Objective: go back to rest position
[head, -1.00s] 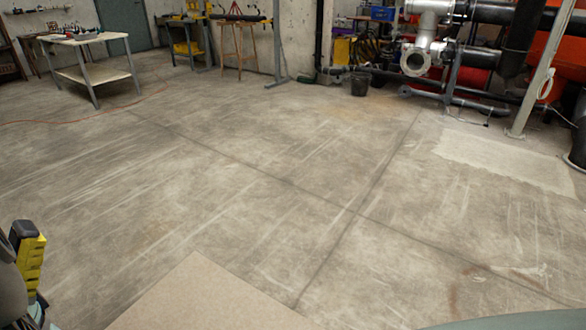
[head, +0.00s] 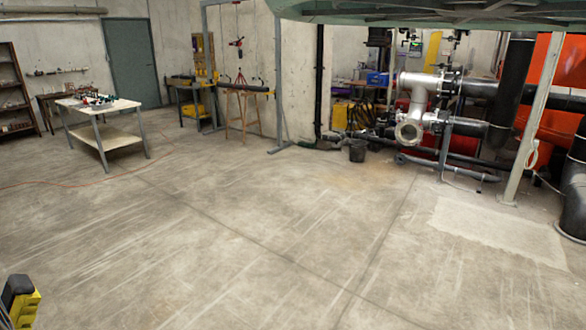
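My gripper does not show in the head view. The task names no object to handle. A yellow and black piece (head: 22,303) is cut off by the lower left edge of the head view; I cannot tell what it belongs to.
The concrete floor (head: 250,235) ahead is wide and clear. A work table (head: 100,106) stands at the back left, a trestle (head: 243,112) behind the middle. Silver pipework (head: 417,95), a black bucket (head: 357,150) and a slanted post (head: 530,125) stand at the right. A green structure (head: 440,14) crosses the top.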

